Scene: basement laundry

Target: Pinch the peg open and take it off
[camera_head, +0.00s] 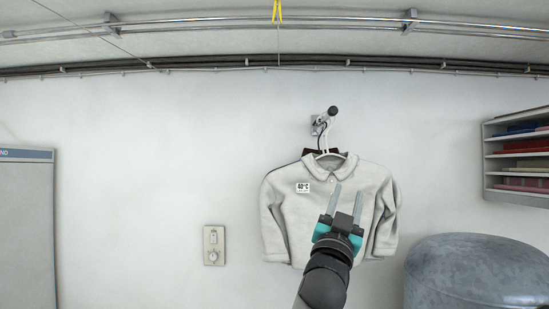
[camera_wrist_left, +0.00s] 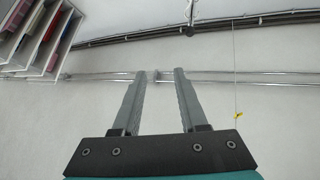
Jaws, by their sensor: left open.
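A small yellow peg (camera_head: 277,12) shows at the top edge of the head view, partly cut off, with a thin cord running down below it. In the left wrist view the peg (camera_wrist_left: 238,115) is a small yellow shape at the end of a thin line, right of the fingers. My left gripper (camera_head: 347,193) is open and empty, with two grey fingers pointing up in front of the shirt. In the head view it is well below and to the right of the peg, clear of it. The wrist view shows the fingers (camera_wrist_left: 160,76) apart with nothing between them. My right gripper is not in view.
A pale shirt (camera_head: 290,220) hangs on a hanger from a wall hook (camera_head: 332,111). Metal pipes (camera_head: 200,25) run along the ceiling. A shelf (camera_head: 487,160) with coloured items is at right, above a grey rounded tank (camera_head: 475,275). A wall switch plate (camera_head: 213,236) is left of the shirt.

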